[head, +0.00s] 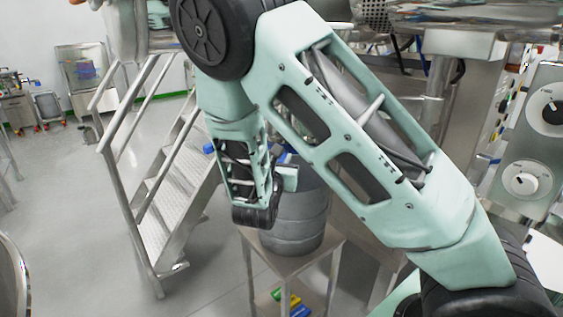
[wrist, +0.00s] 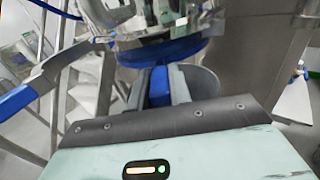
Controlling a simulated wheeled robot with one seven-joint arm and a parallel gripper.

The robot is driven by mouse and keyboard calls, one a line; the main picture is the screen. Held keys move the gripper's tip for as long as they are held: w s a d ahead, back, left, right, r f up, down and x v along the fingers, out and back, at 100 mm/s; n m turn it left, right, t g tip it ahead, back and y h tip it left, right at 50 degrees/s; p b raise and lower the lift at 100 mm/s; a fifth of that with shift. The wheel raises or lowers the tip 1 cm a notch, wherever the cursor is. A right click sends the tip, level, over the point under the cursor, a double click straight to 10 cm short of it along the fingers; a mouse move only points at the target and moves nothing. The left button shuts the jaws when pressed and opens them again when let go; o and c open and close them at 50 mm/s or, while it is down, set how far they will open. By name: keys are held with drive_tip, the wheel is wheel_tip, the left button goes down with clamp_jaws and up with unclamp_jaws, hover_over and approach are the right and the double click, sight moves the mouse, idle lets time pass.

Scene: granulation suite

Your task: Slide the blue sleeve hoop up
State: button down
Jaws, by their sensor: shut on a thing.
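In the wrist view, the blue sleeve hoop (wrist: 165,50) shows as a blue band running around the underside of a shiny metal collar. A blue tab (wrist: 160,84) hangs below the band, and my gripper (wrist: 162,86) is shut on it, one finger on each side. In the head view my gripper (head: 287,178) is mostly behind my own arm, above a grey drum. The rest of the hoop is hidden by my arm.
A grey drum (head: 297,220) stands on a steel stand (head: 325,262) below my gripper. Metal stairs with railings (head: 170,190) are at the left. A control panel with knobs (head: 530,150) is at the right. In the wrist view a blue-gripped lever (wrist: 40,85) juts in at the left.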

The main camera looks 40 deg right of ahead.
drive_tip(key=shift+w+r, duration=0.1)
drive_tip(key=shift+r, duration=0.2)
drive_tip(key=c, duration=1.3)
unclamp_jaws()
drive_tip(key=shift+s+a+f, duration=0.1)
drive_tip(key=shift+s+a, duration=0.1)
drive_tip(key=shift+s, duration=0.05)
drive_tip(key=b+v, duration=0.2)
drive_tip(key=v, duration=1.5)
drive_tip(key=shift+f, duration=0.15)
